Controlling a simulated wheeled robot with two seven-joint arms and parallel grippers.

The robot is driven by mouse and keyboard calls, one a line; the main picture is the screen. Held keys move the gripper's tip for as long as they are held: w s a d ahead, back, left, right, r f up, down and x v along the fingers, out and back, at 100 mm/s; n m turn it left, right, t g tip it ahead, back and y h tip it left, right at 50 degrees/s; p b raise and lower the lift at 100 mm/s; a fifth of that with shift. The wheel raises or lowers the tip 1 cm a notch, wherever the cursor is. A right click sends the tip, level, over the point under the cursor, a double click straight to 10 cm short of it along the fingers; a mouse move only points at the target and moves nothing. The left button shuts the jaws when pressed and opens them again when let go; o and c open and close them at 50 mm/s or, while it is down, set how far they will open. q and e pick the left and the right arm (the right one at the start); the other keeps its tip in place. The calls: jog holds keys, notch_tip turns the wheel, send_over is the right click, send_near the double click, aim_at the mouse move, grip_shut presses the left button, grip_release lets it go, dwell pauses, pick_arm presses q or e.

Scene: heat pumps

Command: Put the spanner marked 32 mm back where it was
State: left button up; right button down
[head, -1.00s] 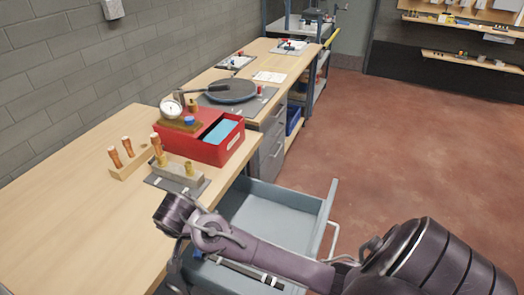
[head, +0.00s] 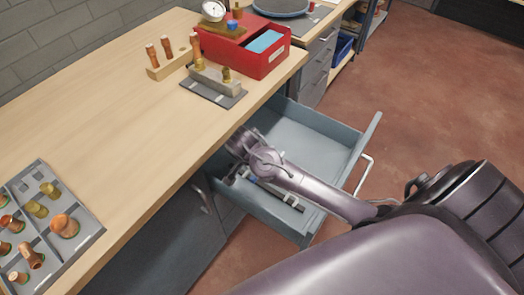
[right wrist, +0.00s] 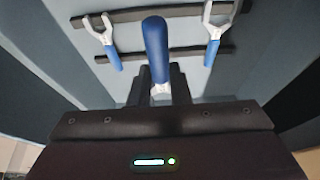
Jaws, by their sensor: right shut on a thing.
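My right gripper (right wrist: 160,90) is shut on a spanner with a blue handle (right wrist: 155,48). Its pale metal part shows between the fingers, and its marking cannot be read. The held spanner is over the open drawer, between a left spanner (right wrist: 108,40) and a right spanner (right wrist: 214,33), both blue-handled and lying across dark rails (right wrist: 170,55). I cannot tell whether the held spanner touches the rails. In the head view my right arm reaches down into the grey drawer (head: 305,140), and the gripper's fingers are hidden. My left gripper is not in view.
The wooden worktop (head: 110,110) overhangs the drawer on the left. It carries a red box (head: 240,48), a grey block on a plate (head: 215,85) and a tray of copper fittings (head: 85,228). The drawer's back part is clear. The reddish floor to the right is free.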

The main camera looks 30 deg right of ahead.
aim_at(252, 178)
notch_tip(252, 178, down, 12)
dwell(0.4)
jog(key=shift+f, duration=0.1)
jog(key=c, duration=1.3)
grip_release()
jog(key=shift+c, duration=0.2)
jog(key=shift+r, duration=0.2)
jog(key=v, duration=1.1)
jog(key=shift+s+a+r, duration=0.1)
jog(key=shift+a+r, duration=0.15)
jog(key=shift+r, duration=0.1)
jog(key=shift+f, duration=0.1)
